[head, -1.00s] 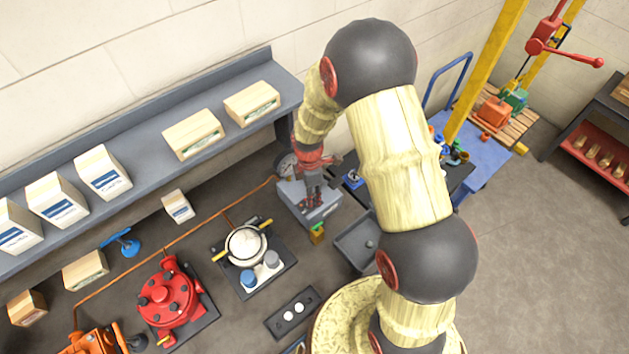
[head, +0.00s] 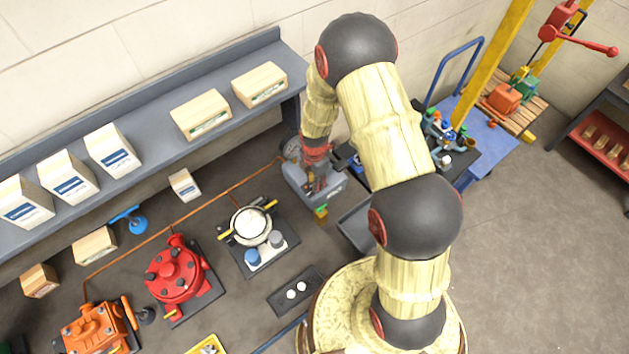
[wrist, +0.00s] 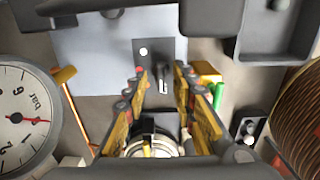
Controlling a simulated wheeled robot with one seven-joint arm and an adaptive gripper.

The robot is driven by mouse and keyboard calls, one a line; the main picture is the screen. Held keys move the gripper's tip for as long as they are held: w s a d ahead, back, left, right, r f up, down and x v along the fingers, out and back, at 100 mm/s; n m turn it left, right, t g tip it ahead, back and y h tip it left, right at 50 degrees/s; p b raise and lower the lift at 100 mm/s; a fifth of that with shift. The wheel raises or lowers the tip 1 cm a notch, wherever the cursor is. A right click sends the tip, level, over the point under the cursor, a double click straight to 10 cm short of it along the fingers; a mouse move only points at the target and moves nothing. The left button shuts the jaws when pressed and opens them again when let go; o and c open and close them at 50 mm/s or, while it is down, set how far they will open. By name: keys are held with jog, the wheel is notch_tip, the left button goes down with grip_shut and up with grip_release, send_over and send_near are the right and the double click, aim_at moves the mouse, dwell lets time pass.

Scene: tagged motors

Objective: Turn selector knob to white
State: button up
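The selector knob (wrist: 163,78) shows in the wrist view as a small grey bar on a dark plate (wrist: 152,47), on top of a light grey box (wrist: 90,60). A white dot sits on the plate up and left of the knob. A red spot shows near the left fingertip; I cannot tell whether it is on the plate or the finger. My gripper (wrist: 161,72) is open, its fingers on either side of the knob with gaps. In the head view my gripper (head: 317,183) is over the grey box (head: 328,199), and the knob is hidden.
A pressure gauge (wrist: 22,118) stands left of the box in the wrist view. A grey tray (head: 357,226) lies beside the box. A white pot unit (head: 250,224), a red motor (head: 174,272) and an orange motor (head: 92,327) stand to the left.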

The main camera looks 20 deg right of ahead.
jog(key=shift+f, duration=0.3)
jog(key=shift+c, duration=0.4)
grip_shut()
